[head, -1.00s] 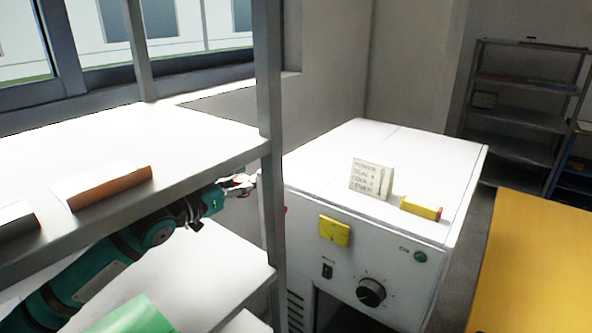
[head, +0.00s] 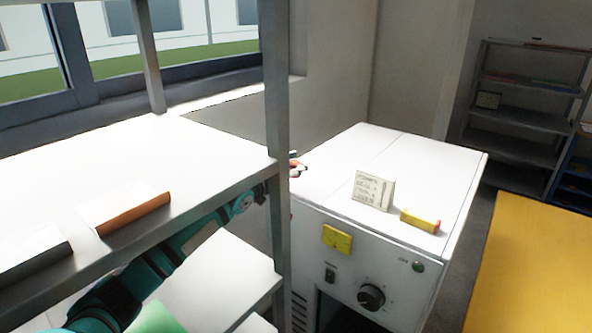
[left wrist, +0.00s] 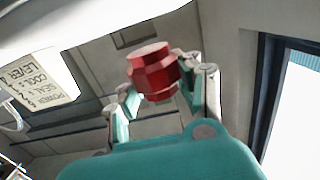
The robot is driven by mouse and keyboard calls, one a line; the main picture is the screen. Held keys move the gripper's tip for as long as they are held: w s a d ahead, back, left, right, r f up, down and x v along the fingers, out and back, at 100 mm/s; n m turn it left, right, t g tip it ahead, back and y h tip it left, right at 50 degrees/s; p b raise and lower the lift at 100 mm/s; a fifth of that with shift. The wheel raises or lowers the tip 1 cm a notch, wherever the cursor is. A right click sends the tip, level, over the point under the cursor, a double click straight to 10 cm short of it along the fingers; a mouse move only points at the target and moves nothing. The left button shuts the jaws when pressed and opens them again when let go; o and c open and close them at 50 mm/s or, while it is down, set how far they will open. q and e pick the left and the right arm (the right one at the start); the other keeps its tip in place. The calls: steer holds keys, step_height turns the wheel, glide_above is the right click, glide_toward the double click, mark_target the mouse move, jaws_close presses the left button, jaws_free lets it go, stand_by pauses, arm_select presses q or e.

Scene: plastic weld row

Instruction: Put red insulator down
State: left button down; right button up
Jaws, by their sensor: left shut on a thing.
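The red insulator (left wrist: 152,72), a ribbed red piece, shows in the left wrist view between the fingers of my left gripper (left wrist: 160,88). The gripper is shut on it. In the head view my left gripper (head: 296,167) is partly hidden behind the grey shelf post, and only its tips show at the left edge of the white machine's top (head: 345,155). I cannot make out the insulator clearly there. Whether it touches the machine top cannot be told. My right gripper is not in view.
A handwritten card (head: 373,190) and a yellow-and-red block (head: 420,220) stand on the machine top. The top's back and middle are clear. A yellow surface (head: 530,250) is at right.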

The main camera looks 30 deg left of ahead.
arm_select(q)
step_height(320, 180, down, 3)
steer(key=shift+r+p, duration=0.15)
steer(key=shift+p, duration=0.6)
steer(key=shift+f, duration=0.35)
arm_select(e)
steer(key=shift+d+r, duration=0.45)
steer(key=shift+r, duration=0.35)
arm_select(q)
steer(key=shift+f, duration=0.15)
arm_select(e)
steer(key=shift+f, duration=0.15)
arm_select(q)
steer(key=c, duration=0.8)
jaws_free()
steer(key=shift+c, duration=0.2)
